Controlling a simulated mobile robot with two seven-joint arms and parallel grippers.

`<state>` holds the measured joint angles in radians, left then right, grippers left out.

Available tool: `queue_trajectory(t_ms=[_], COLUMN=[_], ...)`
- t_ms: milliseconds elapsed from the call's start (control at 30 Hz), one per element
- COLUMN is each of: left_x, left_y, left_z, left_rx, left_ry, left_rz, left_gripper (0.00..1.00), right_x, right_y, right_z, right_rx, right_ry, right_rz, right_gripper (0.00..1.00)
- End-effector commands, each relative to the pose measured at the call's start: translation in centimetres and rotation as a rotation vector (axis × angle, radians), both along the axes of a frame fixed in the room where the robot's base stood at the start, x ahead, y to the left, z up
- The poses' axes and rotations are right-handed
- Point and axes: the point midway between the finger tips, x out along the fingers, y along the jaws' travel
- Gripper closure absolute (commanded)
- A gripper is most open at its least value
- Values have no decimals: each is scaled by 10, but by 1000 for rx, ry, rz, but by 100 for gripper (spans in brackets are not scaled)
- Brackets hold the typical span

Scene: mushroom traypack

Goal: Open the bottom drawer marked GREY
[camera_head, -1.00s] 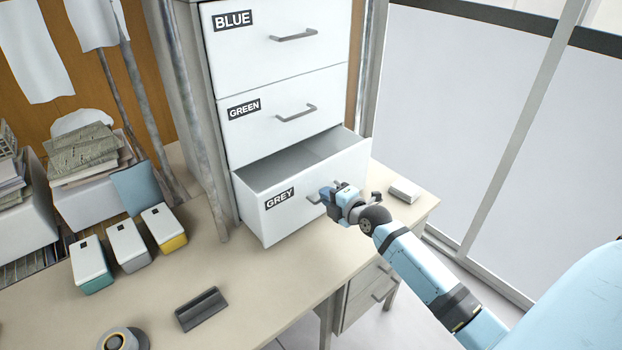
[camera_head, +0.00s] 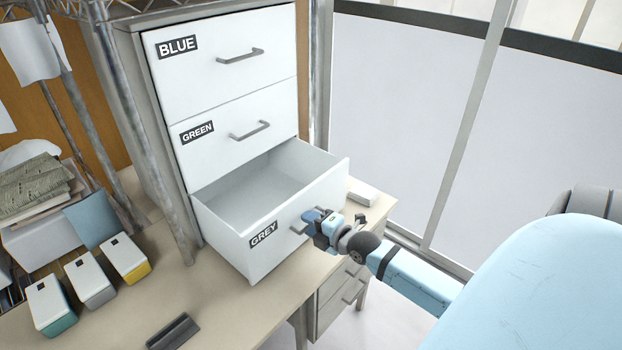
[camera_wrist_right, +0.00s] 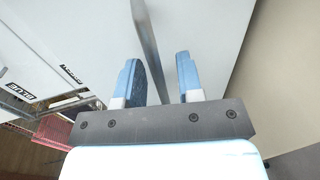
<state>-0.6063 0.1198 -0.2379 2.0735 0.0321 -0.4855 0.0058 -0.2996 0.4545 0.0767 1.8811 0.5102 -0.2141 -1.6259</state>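The bottom drawer (camera_head: 222,229) marked GREY (camera_head: 264,234) is pulled well out of the white cabinet, and its visible inside looks empty. Its grey handle (camera_head: 297,229) is partly hidden by my right gripper (camera_head: 312,221). In the right wrist view the handle bar (camera_wrist_right: 148,35) runs between the two blue fingers of the right gripper (camera_wrist_right: 160,70). The fingers stand apart, with a gap showing between the bar and the finger on the right. My left gripper is in neither view.
The BLUE drawer (camera_head: 222,55) and GREEN drawer (camera_head: 240,128) above are shut. The desk (camera_head: 235,315) carries several lidded boxes at left, a dark grey holder (camera_head: 173,332) in front and a small white box (camera_head: 363,192) beyond the open drawer.

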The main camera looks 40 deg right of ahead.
Motion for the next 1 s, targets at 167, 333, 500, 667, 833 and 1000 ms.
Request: queue_trajectory(t_ms=[167, 333, 500, 667, 833, 1000], left_x=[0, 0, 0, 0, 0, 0], left_y=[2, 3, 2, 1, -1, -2], left_z=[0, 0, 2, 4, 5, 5], left_rx=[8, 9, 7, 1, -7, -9], left_ry=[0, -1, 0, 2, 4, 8], left_rz=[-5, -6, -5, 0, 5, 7], left_gripper=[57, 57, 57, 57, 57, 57], right_x=[0, -3, -26, -60, -94, -120], right_y=[0, -1, -3, -5, -8, -10], right_z=[0, 1, 5, 12, 19, 24], right_rx=[0, -1, -3, -3, -1, -2], right_ry=[0, 0, 4, 4, 4, 3], right_rz=[0, -1, 1, 2, 0, 0], right_gripper=[66, 66, 66, 66, 66, 66])
